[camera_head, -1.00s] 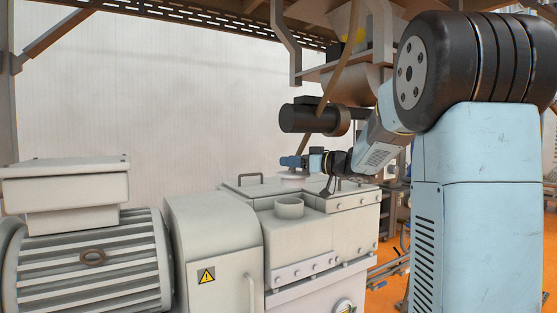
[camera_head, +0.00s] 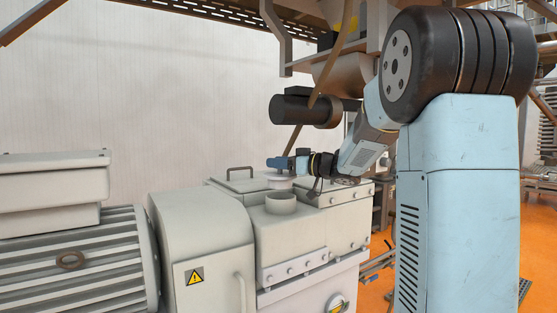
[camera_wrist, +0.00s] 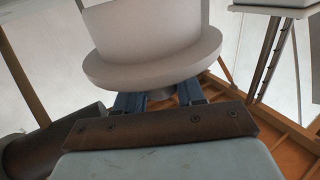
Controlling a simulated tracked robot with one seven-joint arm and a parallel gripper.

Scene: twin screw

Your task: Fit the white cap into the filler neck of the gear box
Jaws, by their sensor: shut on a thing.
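The white cap (camera_wrist: 150,45) fills the top of the wrist view, with a wide round flange and a narrower body. My gripper (camera_wrist: 160,98) is shut on it; the blue fingers meet under the flange in that picture. In the head view the cap (camera_head: 280,182) hangs below my blue gripper (camera_head: 282,163). The filler neck (camera_head: 281,204) is a short, open, pale round collar on top of the gear box (camera_head: 290,236). The cap shows just above the neck's rim in the picture, apart from it. How far behind the neck it is, I cannot tell.
A lifting handle (camera_head: 240,171) stands on the box's back left. A ribbed motor (camera_head: 85,255) and a rounded housing (camera_head: 200,235) stand left. A dark cylinder (camera_head: 305,110) and a hopper frame hang above my gripper. Orange floor shows at right.

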